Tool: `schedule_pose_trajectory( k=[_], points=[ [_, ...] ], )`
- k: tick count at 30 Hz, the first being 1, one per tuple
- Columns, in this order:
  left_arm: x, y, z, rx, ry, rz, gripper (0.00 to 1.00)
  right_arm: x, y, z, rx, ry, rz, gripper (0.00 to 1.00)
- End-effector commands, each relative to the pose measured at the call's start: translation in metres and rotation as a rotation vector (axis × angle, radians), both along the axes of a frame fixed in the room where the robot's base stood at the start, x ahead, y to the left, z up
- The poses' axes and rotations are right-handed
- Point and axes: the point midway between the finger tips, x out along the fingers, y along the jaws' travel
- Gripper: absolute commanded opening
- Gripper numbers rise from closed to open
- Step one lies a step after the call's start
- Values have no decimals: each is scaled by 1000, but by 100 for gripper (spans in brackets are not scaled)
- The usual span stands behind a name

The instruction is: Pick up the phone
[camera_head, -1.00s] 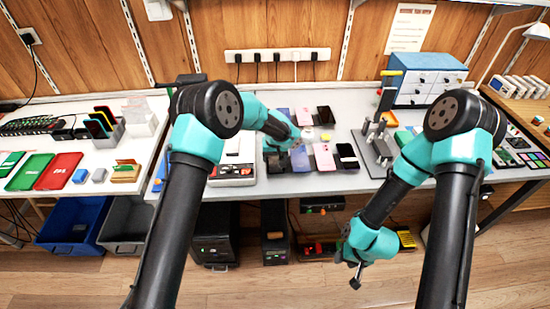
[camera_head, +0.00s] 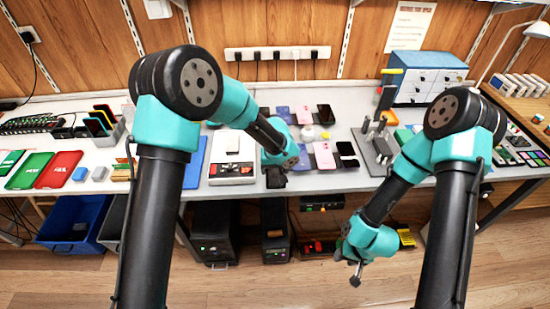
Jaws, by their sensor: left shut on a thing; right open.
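My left gripper (camera_head: 275,183) is at the front edge of the white table, pointing down. It is shut on a dark phone, which is mostly hidden by the gripper and the wrist. Several other phones lie on the table to the right of it: a purple phone (camera_head: 300,158), a pink phone (camera_head: 323,155) and a black phone (camera_head: 346,151) in the front row. Another black phone (camera_head: 325,114) lies further back. My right gripper (camera_head: 355,280) is open and empty, low in front of the table and apart from everything.
A white unit with a red and black front (camera_head: 233,160) stands left of the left gripper, beside a blue mat (camera_head: 195,165). A dark metal stand (camera_head: 374,148) and a blue drawer cabinet (camera_head: 428,80) are at the right. Green (camera_head: 28,171) and red (camera_head: 60,170) trays lie far left.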

Motion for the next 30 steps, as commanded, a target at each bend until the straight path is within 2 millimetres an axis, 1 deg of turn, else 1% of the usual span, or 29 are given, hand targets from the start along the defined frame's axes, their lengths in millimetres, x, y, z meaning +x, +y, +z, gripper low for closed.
schedule_pose_trajectory(
  k=[1, 3, 6, 9, 15, 30],
  points=[
    [-10, 0, 2, 1, 0, -3, 47, 0, 0, 0, 0, 0, 0, 43],
    [-22, -1, 3, 0, 0, -3, 47, 0, 0, 0, 0, 0, 0, 43],
    [-36, -1, 4, 1, 0, -2, 47, 0, 0, 0, 0, 0, 0, 43],
    [-45, -1, 4, 0, 0, -1, 47, 0, 0, 0, 0, 0, 0, 43],
    [-51, -1, 5, 0, -1, 0, 47, 0, 0, 0, 0, 0, 0, 43],
    [-50, -1, 5, 0, -1, 1, 47, 0, 0, 0, 0, 0, 0, 43]
  ],
)
